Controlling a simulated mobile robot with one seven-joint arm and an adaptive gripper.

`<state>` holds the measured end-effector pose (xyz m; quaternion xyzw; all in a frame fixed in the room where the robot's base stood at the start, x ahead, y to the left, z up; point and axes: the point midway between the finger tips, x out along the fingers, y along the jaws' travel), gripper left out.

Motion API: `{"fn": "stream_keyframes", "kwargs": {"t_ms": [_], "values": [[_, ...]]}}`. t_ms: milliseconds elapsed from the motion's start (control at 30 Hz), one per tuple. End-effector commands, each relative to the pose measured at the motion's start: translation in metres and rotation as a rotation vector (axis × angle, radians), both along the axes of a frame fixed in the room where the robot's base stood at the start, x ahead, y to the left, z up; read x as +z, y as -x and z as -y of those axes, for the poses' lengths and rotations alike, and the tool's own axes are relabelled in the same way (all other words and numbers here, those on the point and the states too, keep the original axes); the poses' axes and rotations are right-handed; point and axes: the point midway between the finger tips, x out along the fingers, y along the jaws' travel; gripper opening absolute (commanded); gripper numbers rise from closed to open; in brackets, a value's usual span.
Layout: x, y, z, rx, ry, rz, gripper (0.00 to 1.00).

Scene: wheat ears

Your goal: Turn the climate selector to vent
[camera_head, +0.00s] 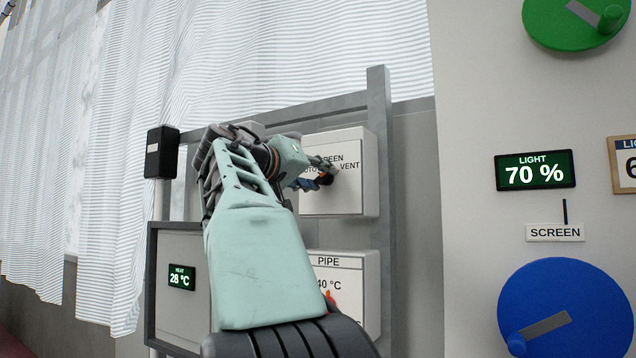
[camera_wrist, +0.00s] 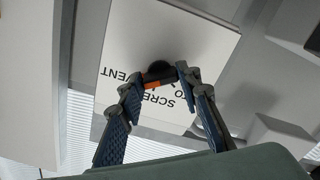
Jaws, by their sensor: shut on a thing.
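The climate selector is a white box (camera_head: 345,195) with a dark knob (camera_head: 327,179) that has an orange mark. Its face reads "VENT" at the right, with "SCREEN" and "AUTO" partly hidden by my gripper (camera_head: 322,172). In the wrist view the selector box (camera_wrist: 205,42) appears upside down, and my gripper (camera_wrist: 163,78) is shut on the dark knob (camera_wrist: 159,68) with its orange bar between the fingertips. My fingers hide part of the knob, so I cannot tell exactly which label it points to.
A PIPE box (camera_head: 356,262) with an orange-red pointer sits just below the selector. A grey frame post (camera_head: 379,150) stands right of the boxes. Farther right are a blue dial (camera_head: 570,285) and a green dial (camera_head: 560,32).

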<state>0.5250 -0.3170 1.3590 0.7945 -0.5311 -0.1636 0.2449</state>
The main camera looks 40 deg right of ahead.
Motion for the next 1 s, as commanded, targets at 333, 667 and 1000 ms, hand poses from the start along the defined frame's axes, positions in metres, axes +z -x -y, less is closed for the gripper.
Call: {"fn": "stream_keyframes", "kwargs": {"t_ms": [333, 667, 1000], "values": [[0.0006, 0.0, 0.0003, -0.001, -0.03, 0.08, 0.07], [0.0011, 0.0001, 0.0001, 0.0, -0.033, 0.086, 0.07], [0.0006, -0.0001, 0.0001, 0.001, -0.034, 0.083, 0.49]]}}
